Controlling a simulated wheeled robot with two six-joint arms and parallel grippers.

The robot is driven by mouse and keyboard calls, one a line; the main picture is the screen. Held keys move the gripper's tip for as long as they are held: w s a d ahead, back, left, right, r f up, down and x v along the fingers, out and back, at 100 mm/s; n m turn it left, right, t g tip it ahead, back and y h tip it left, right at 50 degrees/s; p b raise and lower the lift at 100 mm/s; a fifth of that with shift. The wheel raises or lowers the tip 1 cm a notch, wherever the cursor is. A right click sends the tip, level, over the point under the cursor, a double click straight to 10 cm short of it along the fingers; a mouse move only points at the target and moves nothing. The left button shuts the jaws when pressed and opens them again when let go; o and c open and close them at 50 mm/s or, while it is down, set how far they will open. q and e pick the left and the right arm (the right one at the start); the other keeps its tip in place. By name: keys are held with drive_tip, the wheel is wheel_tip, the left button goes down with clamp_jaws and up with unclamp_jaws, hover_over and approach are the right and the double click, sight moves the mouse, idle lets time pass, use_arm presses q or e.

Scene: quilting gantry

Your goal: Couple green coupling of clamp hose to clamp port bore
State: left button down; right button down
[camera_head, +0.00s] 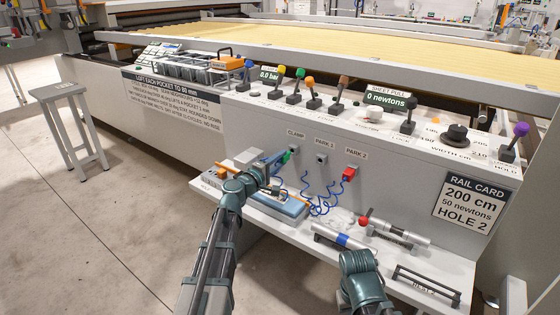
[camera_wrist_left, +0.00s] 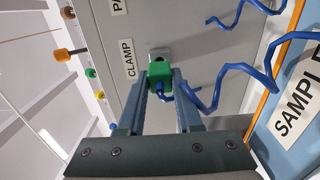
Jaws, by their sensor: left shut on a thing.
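My left gripper (camera_head: 279,162) is shut on the green coupling (camera_head: 287,156) at the grey panel. In the left wrist view the green coupling (camera_wrist_left: 160,74) sits between both fingers, right in front of the clamp port (camera_wrist_left: 158,54) under the CLAMP label. Whether it is seated in the bore or just short of it I cannot tell; the bore itself is hidden. The blue coiled clamp hose (camera_wrist_left: 206,100) trails from the coupling. My right gripper (camera_head: 363,278) is low over the shelf in the head view, its fingers not clearly visible.
A red coupling (camera_head: 350,174) sits at PARK 2, and the PARK 1 port (camera_head: 321,159) is bare. A blue sample tray (camera_head: 285,210) and metal cylinders (camera_head: 345,238) lie on the shelf below. Several levers (camera_head: 310,92) stand on the console top.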

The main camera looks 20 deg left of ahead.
use_arm(q)
drive_tip(key=shift+x, duration=1.4)
drive_tip(key=c, duration=0.5)
unclamp_jaws()
drive_tip(key=shift+s, duration=0.1)
drive_tip(key=v, duration=1.3)
drive_tip(key=shift+s+a, duration=0.15)
drive_tip(key=shift+s, duration=0.15)
